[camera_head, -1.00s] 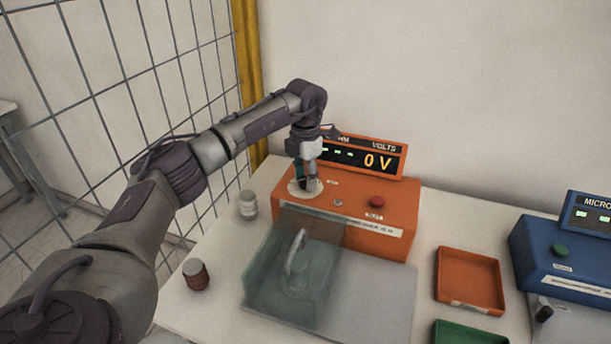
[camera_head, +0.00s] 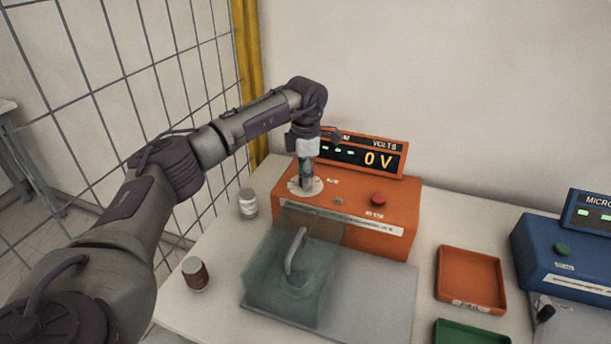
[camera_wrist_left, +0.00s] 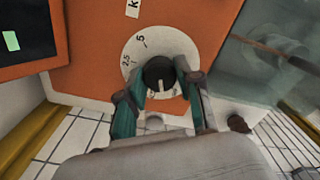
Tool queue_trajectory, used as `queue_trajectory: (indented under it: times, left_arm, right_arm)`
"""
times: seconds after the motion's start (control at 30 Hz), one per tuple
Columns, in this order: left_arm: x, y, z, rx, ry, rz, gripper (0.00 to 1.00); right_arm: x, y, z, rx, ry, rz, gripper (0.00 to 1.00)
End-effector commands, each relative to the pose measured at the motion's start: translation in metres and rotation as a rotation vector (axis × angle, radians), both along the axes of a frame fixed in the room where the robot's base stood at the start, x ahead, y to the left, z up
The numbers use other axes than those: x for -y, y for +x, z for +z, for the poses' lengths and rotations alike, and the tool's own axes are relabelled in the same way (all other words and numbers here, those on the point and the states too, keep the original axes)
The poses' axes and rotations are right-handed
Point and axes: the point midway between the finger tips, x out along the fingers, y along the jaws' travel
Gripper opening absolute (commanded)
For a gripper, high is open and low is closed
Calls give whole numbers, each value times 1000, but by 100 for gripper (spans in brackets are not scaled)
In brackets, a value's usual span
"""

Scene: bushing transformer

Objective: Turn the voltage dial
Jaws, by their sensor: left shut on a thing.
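The voltage dial (camera_wrist_left: 159,75) is a black knob with a pale pointer line on a white numbered disc (camera_wrist_left: 134,52). It sits on top of the orange tester box (camera_head: 345,205), whose display (camera_head: 365,158) reads 0 V. In the head view the disc (camera_head: 293,188) shows, but the knob is mostly hidden behind my gripper. My left gripper (camera_head: 306,184) points down onto the dial; in the left wrist view its green-sided fingers (camera_wrist_left: 157,92) are on both sides of the knob and shut on it. My right gripper is not in view.
A clear cover (camera_head: 290,270) with a handle stands in front of the tester. A red button (camera_head: 379,199) is on the box. Two jars (camera_head: 247,203) (camera_head: 195,274) stand left. An orange tray (camera_head: 470,280), a green tray (camera_head: 468,333) and a blue instrument (camera_head: 565,255) are right.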

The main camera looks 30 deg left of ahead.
Motion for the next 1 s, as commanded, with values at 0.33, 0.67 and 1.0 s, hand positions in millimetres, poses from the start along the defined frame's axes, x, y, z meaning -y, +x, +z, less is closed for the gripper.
queue_trajectory:
  times: [0.33,0.67,1.0]
  left_arm:
    - [0,1,1,4,0,-328,0]
    - [0,0,1,4,-1,-641,0]
    - [0,0,2,6,0,-964,0]
  right_arm:
    - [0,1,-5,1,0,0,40]
    - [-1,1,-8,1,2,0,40]
    - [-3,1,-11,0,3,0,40]
